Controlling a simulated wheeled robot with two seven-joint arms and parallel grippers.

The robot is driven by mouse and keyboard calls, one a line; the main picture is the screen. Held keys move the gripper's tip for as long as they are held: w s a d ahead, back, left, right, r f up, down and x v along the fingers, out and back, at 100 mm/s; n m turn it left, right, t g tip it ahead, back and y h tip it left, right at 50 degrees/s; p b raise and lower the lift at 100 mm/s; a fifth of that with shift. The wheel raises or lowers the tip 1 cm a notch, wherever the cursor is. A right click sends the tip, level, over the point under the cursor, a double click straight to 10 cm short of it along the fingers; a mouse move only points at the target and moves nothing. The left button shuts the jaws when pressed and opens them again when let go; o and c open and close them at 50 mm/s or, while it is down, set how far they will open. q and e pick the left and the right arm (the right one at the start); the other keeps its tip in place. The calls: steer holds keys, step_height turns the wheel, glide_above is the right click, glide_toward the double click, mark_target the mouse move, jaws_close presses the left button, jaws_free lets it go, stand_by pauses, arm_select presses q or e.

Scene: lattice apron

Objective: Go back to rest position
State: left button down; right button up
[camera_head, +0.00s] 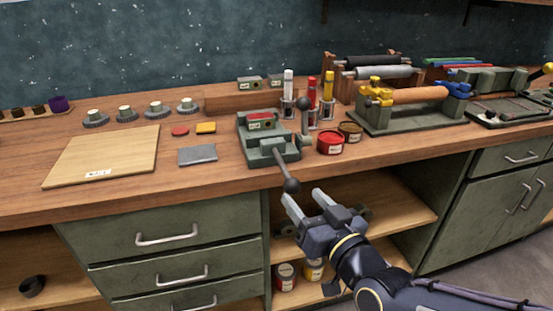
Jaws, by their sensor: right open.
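My right gripper (306,205) is open, in front of the workbench's front edge at the lower middle of the head view. Its fingers point up and left, beside the dark ball knob (291,186) of a lever on a green press-like device (264,138). In this view I cannot tell whether a finger touches the knob. Nothing shows between the fingers. The lever slopes down from the device over the bench edge. My left gripper is not in view.
The wooden bench (110,200) holds a pale board (105,157), a grey plate (197,155), red tins (330,142) and a roller stand (414,112). Below are drawers with handles (167,239) and an open shelf (400,215) behind my right gripper.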

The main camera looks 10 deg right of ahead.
steer(key=s+d+f+m+g, duration=0.1)
steer(key=s+d+f+g, duration=0.1)
steer(key=s+f+g, duration=0.5)
steer(key=s+d+f+m+g, duration=0.1)
steer(key=s+d+f+g, duration=0.3)
steer(key=s, duration=0.6)
step_height(320, 180, up, 16)
steer(key=a+g+p, duration=0.1)
steer(key=p, duration=1.5)
steer(key=shift+w+a+f, duration=0.15)
steer(key=shift+a+f, duration=0.1)
